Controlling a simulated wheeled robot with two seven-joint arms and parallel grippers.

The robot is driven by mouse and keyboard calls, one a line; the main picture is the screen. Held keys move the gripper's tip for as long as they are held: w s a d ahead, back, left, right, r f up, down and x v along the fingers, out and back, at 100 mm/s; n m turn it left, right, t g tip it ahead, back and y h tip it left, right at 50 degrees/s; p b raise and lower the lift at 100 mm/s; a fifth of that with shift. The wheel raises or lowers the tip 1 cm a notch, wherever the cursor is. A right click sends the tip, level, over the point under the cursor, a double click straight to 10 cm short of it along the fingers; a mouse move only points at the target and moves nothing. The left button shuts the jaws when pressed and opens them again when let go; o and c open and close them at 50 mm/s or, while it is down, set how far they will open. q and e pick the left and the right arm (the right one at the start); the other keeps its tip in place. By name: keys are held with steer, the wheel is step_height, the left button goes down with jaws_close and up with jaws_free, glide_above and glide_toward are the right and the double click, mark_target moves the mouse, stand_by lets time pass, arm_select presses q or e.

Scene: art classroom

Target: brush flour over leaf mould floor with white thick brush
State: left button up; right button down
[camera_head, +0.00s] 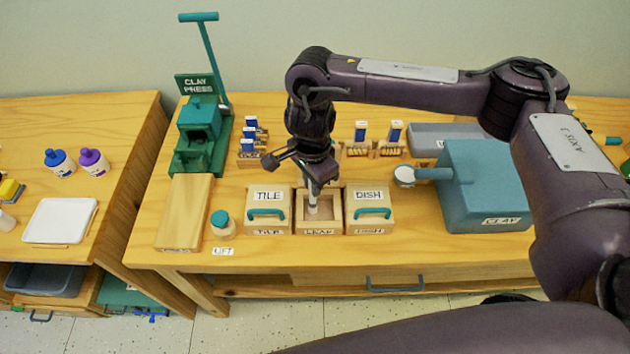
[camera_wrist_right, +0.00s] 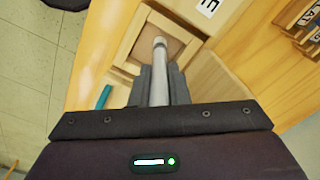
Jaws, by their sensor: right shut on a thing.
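The leaf mould (camera_head: 307,229) is an open wooden box labelled LEAF, standing between the closed tile mould and dish mould. My right gripper (camera_head: 314,184) is above it, pointing down, shut on a pale brush (camera_head: 312,203). The brush's lower end reaches into the leaf mould's opening; whether it touches the floor I cannot tell. In the right wrist view the brush (camera_wrist_right: 158,75) runs out between the fingers (camera_wrist_right: 158,85) over the mould's brownish floor (camera_wrist_right: 150,57). No flour can be made out. My left gripper is not in view.
The tile mould (camera_head: 268,201) and dish mould (camera_head: 369,200) stand close on either side, with teal handles. A teal clay box (camera_head: 485,180) is to the right.

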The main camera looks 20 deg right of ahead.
steer(key=shift+d+f, duration=0.1)
stand_by(0.3)
steer(key=shift+s+d, duration=0.15)
steer(key=shift+d, duration=0.4)
steer(key=shift+s+d, duration=0.1)
steer(key=shift+d, duration=0.35)
steer(key=shift+s+d, duration=0.15)
steer(key=shift+d, duration=0.1)
steer(key=shift+a, duration=0.2)
